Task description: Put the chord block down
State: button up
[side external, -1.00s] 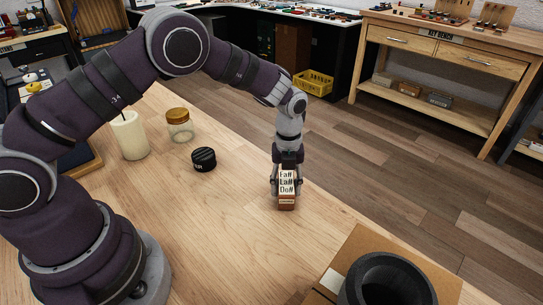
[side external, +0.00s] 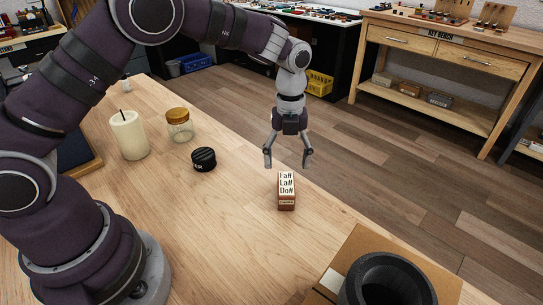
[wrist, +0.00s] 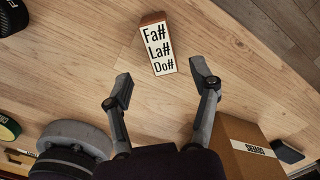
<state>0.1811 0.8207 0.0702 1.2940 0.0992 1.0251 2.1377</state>
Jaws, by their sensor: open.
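The chord block (side external: 286,191) is a small reddish-brown wooden block with a white face lettered "Fa# La# Do#". It stands on the wooden table near the table's far edge. In the wrist view the chord block (wrist: 158,48) sits ahead of the fingertips with its lettered face toward the camera. My gripper (side external: 287,160) is open and empty above the block, clear of it. In the wrist view my gripper (wrist: 160,82) shows both fingers spread wide, with nothing between them.
A black round tin (side external: 204,159), a glass jar with a gold lid (side external: 180,125) and a cream candle (side external: 129,136) stand left of the block. A cardboard box (side external: 358,250) and a dark cylinder (side external: 388,281) are at front right. The table around the block is clear.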

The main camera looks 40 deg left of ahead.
aim_at(285, 184)
jog(key=s+a+r+n+t, duration=0.2)
jog(key=s+r+n, duration=0.3)
jog(key=r+n, duration=0.65)
jog(key=s+a+r+n+t, duration=0.1)
jog(key=s+a+n+t, duration=0.2)
jog(key=s+n, duration=0.8)
jog(key=n, duration=0.4)
jog(key=shift+r+t, duration=0.25)
jog(key=shift+t, duration=0.05)
